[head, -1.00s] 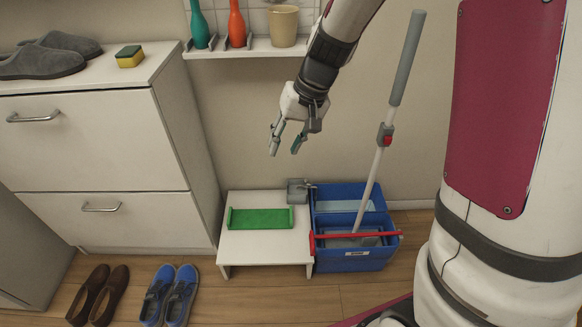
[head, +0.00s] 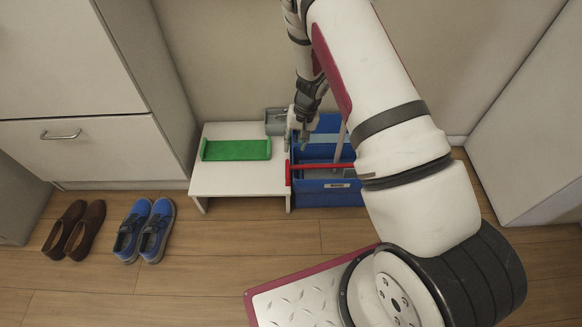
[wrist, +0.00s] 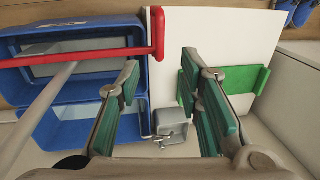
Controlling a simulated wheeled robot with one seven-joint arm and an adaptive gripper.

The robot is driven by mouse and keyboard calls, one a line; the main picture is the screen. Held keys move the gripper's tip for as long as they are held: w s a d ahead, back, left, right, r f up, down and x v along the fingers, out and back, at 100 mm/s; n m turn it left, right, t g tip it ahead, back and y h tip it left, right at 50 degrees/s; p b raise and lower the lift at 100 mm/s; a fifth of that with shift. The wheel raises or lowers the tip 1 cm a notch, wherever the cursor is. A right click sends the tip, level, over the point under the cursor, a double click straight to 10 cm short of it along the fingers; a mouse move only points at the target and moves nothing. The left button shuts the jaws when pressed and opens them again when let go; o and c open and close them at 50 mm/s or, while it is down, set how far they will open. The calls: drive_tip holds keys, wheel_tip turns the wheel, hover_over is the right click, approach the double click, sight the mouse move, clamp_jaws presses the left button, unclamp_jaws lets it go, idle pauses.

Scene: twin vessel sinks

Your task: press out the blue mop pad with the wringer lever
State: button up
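The red wringer lever (head: 322,166) lies across the front of the blue bucket (head: 325,194), its end bar over the left edge beside the white stool. The lever also shows in the wrist view (wrist: 80,57), with its end bar beyond my fingers. The mop's pale pole (wrist: 42,112) slants into the bucket. I cannot make out a blue mop pad; the pole's lower end is hidden. My gripper (head: 306,118) is above the bucket's back left part, and the wrist view shows it open and empty (wrist: 160,75), apart from the lever.
Brown shoes (head: 75,228) and blue shoes (head: 146,230) stand on the floor by the cabinet (head: 95,150).

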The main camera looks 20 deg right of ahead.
sight(288, 168)
drive_tip(key=f+b, duration=0.1)
drive_tip(key=f, duration=0.3)
drive_tip(key=a+f+b, duration=0.1)
drive_tip(key=f, duration=0.3)
drive_tip(key=a+f+b, duration=0.1)
drive_tip(key=f+b, duration=0.1)
drive_tip(key=f, duration=0.2)
drive_tip(key=shift+w+f, duration=0.2)
drive_tip(key=shift+w, duration=0.15)
clamp_jaws()
